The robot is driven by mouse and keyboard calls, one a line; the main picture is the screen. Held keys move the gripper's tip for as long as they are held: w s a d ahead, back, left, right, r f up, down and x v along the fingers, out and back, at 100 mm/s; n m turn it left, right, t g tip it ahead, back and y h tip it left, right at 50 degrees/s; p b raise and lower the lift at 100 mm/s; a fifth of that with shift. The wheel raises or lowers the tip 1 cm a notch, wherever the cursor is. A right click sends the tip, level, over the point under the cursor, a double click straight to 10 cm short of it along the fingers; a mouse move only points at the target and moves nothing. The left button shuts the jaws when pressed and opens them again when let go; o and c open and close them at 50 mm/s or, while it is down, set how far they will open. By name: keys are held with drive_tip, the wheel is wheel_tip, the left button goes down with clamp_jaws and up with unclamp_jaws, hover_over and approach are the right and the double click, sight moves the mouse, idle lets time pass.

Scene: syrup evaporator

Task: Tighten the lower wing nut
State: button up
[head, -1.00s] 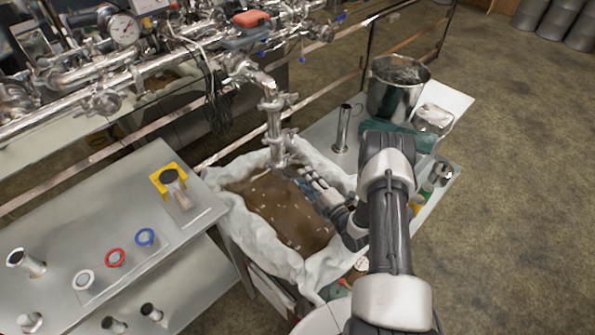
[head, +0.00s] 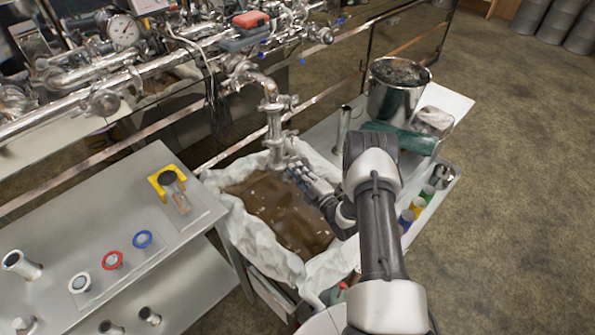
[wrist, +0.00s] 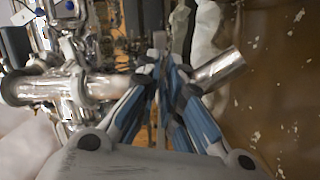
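The vertical steel pipe (head: 273,118) with clamps hangs over the lined bin in the head view. Its lower clamp (head: 277,139) sits just above the open lower end. The lower wing nut is too small to make out. In the wrist view a clamped pipe (wrist: 72,90) lies left of the fingers. My gripper (head: 290,165) is just right of the pipe's lower end, below the lower clamp. In the wrist view my gripper (wrist: 167,62) has its blue-grey fingertips close together with a narrow gap. I cannot tell whether anything is held between them.
The bin's white liner (head: 255,240) surrounds brown contents below the gripper. A grey table (head: 120,215) with fittings and red and blue rings is at left. A steel pot (head: 393,100) and a green cloth (head: 410,138) are at right. A tube (wrist: 220,70) is right of the fingers.

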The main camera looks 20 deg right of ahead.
clamp_jaws()
drive_tip(key=shift+m+b, duration=0.35)
drive_tip(key=shift+m, duration=0.45)
drive_tip(key=shift+o, duration=2.4)
unclamp_jaws()
drive_tip(key=shift+s, duration=0.1)
drive_tip(key=v, duration=1.2)
drive_tip(key=shift+f, duration=0.1)
